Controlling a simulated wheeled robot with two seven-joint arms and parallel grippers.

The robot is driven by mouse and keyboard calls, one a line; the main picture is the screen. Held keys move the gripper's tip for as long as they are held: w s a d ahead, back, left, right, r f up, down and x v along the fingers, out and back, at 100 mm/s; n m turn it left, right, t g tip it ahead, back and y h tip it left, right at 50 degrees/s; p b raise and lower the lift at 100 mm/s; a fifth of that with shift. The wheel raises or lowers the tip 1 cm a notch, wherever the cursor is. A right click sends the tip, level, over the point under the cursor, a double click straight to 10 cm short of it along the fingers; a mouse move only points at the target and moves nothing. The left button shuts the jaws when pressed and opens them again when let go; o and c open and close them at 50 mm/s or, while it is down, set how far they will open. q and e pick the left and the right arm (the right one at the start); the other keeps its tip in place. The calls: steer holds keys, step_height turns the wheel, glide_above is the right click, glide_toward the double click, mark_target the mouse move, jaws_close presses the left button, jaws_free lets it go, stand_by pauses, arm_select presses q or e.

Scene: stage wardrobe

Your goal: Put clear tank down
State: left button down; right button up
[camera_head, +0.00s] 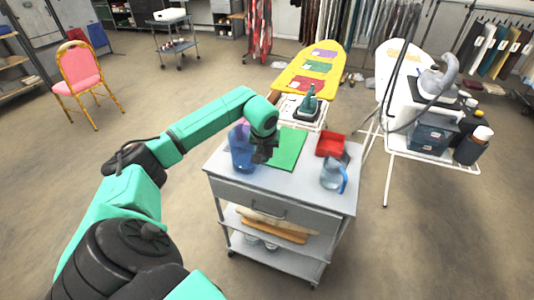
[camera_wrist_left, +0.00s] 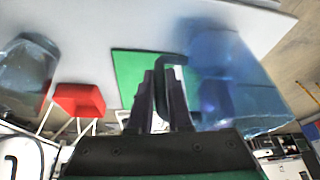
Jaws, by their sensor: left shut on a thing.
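The clear tank (camera_head: 241,152) is see-through blue and looks roughly upright at the left edge of the grey cart top (camera_head: 300,186). My left gripper (camera_head: 262,150) is at its right side. In the left wrist view the gripper (camera_wrist_left: 165,98) is shut on the dark handle of the tank (camera_wrist_left: 232,80), with the tank's body to the right of the fingers. Whether the tank's base touches the cart top cannot be told. My right gripper is not in view.
A green mat (camera_head: 288,150) lies beside the gripper. A red tray (camera_head: 330,144) and a clear jug with a blue handle (camera_head: 333,174) stand on the cart's right side. A teal iron (camera_head: 309,103) is behind on a stand. The cart's front middle is bare.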

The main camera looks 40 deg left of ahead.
arm_select(q)
steer(key=shift+f, duration=0.55)
steer(key=c, duration=0.8)
jaws_free()
steer(key=shift+f, duration=0.1)
steer(key=shift+c, duration=0.2)
